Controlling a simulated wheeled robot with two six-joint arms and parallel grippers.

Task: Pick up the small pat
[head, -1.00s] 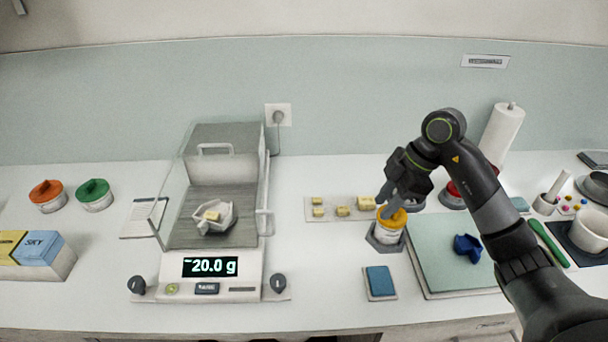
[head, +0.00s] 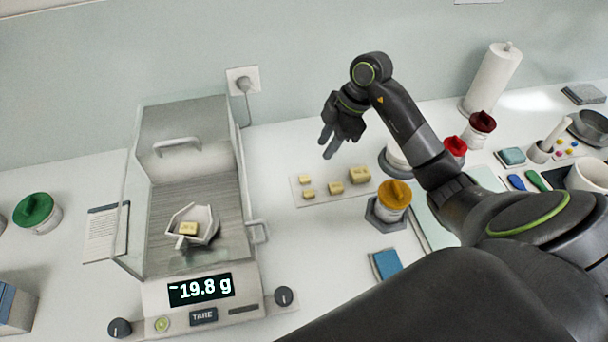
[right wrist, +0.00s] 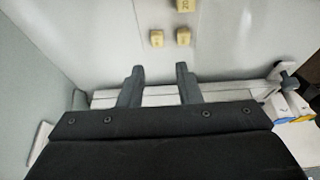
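Several yellow pats lie on a pale card (head: 325,199) behind the jar with the orange-yellow lid. Two small pats, a rear one (head: 304,180) and a front one (head: 309,194), lie at its left. A medium pat (head: 335,187) and a large pat (head: 360,175) lie to their right. Another pat (head: 188,228) sits in a white weighing boat (head: 205,215) on the scale. My right gripper (head: 327,149) is open and empty, above and behind the card. In the right wrist view two small pats (right wrist: 156,38) (right wrist: 183,36) lie beyond its parted fingertips (right wrist: 159,70). My left gripper is out of view.
The scale (head: 150,300), with clear shield walls, reads about -19.8 g, left of the card. The jar with the orange-yellow lid (head: 396,194) stands in a grey holder, right and front of the card. A blue pad (head: 386,264) lies in front. Counter between scale and card is clear.

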